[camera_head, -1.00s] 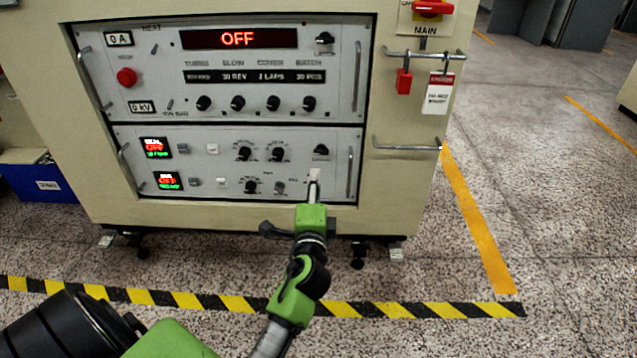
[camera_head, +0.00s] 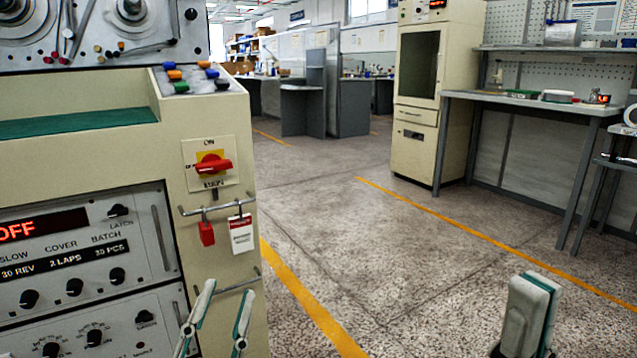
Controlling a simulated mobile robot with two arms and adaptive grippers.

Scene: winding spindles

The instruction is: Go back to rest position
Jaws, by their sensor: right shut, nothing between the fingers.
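My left gripper (camera_head: 229,291) shows at the bottom left, its two slim pale-and-green fingers spread apart with nothing between them. It is in front of the lower right part of the winding machine's control panel (camera_head: 80,290); I cannot tell how far off it is. My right gripper (camera_head: 533,288) shows at the bottom right, its fingers together and empty, over the open floor in the picture. Both arms behind the grippers are out of view.
The beige machine fills the left side, with a red main switch (camera_head: 210,166), a red padlock (camera_head: 206,233) and a white tag (camera_head: 241,234). Speckled floor (camera_head: 320,230) with yellow lines is clear. A beige cabinet (camera_head: 418,110) and a workbench (camera_head: 530,103) stand at the back right.

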